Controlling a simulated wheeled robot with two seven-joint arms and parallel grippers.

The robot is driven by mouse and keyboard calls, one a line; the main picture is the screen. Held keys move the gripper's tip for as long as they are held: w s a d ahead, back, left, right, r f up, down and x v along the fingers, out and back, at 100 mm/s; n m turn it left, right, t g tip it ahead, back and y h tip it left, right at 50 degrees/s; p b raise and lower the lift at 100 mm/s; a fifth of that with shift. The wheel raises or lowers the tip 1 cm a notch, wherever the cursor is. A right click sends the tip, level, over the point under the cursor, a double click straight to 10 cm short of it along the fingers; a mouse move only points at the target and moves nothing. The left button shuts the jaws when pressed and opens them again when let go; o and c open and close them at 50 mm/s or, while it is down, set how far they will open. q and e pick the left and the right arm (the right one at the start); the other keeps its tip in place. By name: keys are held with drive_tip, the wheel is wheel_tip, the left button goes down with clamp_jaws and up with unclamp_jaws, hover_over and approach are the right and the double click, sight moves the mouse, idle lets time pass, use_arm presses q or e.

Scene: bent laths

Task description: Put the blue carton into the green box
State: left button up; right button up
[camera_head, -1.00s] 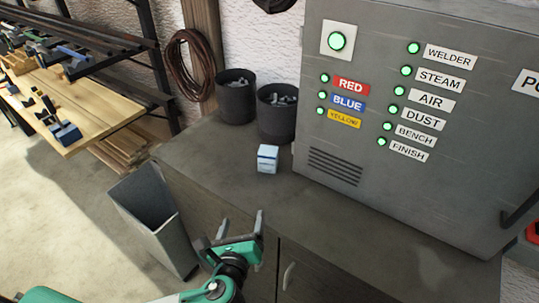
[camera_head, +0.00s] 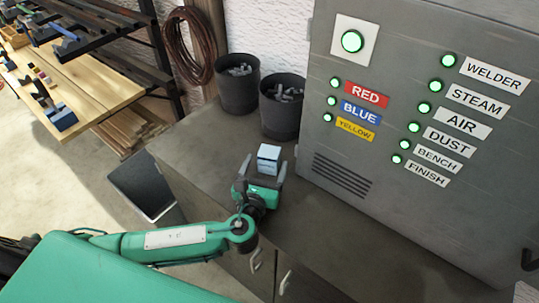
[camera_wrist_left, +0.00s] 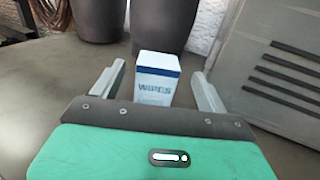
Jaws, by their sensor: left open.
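The small blue-and-white carton (camera_head: 268,153) stands upright on the dark grey cabinet top, in front of the black pots. In the left wrist view the carton (camera_wrist_left: 157,80) shows a white top, a blue band and the lettering "WIPES". My left gripper (camera_head: 265,163) is open, its two fingers (camera_wrist_left: 158,72) on either side of the carton in the picture, with a gap on both sides. Its palm hides the carton's lower part. I cannot tell how far the carton reaches in between the fingers. I see no green box. My right gripper is not in view.
Two black pots (camera_head: 281,110) with grey pieces stand behind the carton. A grey control cabinet (camera_head: 400,60) with green lights rises close on the right. A grey bin (camera_head: 146,186) stands on the floor left of the counter. A wooden workbench (camera_head: 90,98) is at the far left.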

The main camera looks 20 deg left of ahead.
sight(271, 147)
use_arm(q)
drive_tip(key=w+p, duration=0.1)
drive_tip(key=w, duration=0.2)
drive_tip(key=shift+a+r, duration=0.1)
drive_tip(key=shift+r, duration=0.05)
drive_tip(key=w+p, duration=0.1)
drive_tip(key=w, duration=0.2)
drive_tip(key=shift+w+a+f+p, duration=0.15)
drive_tip(key=shift+f+p, duration=0.05)
drive_tip(key=shift+p, duration=0.2)
drive_tip(key=shift+w+f, duration=0.1)
drive_tip(key=shift+w, duration=0.2)
drive_tip(key=shift+s, duration=0.1)
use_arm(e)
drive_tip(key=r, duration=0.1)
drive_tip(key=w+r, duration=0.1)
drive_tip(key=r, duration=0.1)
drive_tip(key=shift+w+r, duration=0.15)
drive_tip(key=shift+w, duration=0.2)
use_arm(q)
drive_tip(key=c, duration=1.2)
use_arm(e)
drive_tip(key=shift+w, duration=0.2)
use_arm(q)
drive_tip(key=shift+o, duration=0.2)
